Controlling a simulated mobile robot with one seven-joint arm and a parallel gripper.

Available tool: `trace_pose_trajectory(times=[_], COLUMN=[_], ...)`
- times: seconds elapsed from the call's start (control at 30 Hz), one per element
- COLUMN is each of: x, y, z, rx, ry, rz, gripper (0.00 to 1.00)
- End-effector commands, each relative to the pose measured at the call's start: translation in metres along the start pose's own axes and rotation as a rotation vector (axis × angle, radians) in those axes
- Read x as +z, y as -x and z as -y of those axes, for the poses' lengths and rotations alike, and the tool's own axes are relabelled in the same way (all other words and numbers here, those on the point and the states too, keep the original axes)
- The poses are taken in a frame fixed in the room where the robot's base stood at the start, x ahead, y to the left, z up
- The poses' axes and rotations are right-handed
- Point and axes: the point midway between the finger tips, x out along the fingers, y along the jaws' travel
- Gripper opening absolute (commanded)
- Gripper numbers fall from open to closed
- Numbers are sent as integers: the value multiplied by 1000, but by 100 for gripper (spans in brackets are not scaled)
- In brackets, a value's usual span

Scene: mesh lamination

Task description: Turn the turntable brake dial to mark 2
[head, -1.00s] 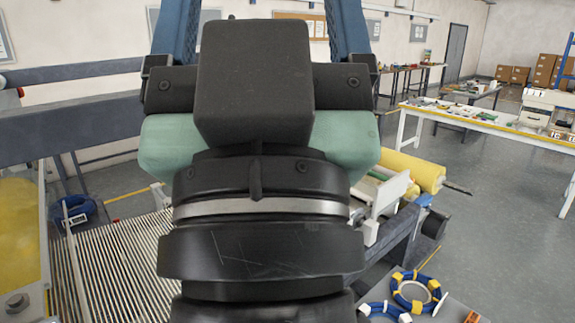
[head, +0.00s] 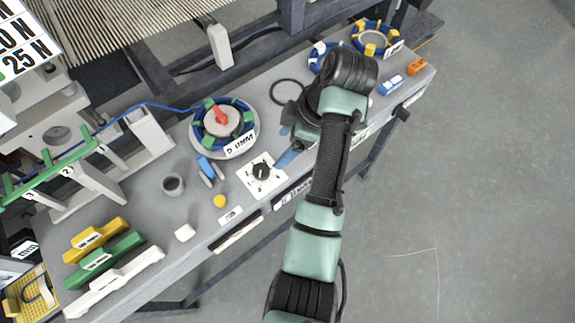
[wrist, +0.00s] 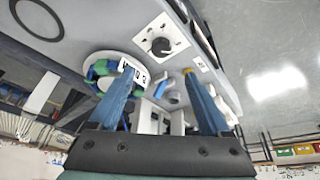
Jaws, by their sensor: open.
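The brake dial is a black knob (head: 262,171) on a square white plate (head: 249,183) with small dark marks, near the bench's front edge. In the wrist view the dial (wrist: 160,46) shows just beyond and between the fingertips. I cannot read which mark it points to. Left of it and further back is the turntable (head: 252,142), a round grey disc carrying a blue ring with green clips and a red centre; it also shows in the wrist view (wrist: 92,60). My gripper (head: 279,148) is open and empty, its blue fingers just right of the dial and apart from it.
The bench (head: 150,235) also holds a grey cup (head: 173,185), a blue clip (head: 207,168), a yellow knob (head: 220,201), a white block (head: 184,232) and a black ring (head: 287,93). Yellow, green and white bars lie at front left. Open floor (head: 440,200) lies right.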

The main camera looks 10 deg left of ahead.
Motion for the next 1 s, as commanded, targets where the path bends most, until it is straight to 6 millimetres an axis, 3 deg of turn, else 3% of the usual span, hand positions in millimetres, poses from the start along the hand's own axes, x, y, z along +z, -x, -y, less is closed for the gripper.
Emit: trace_pose_trajectory(times=[0.27,0.73,1.0], x=[2,0,0], y=[-31,-111,-130], z=[4,6,5], rx=[-20,-19,-16], ry=[14,9,9], rz=[-4,-2,-2], gripper=[81,81,81])
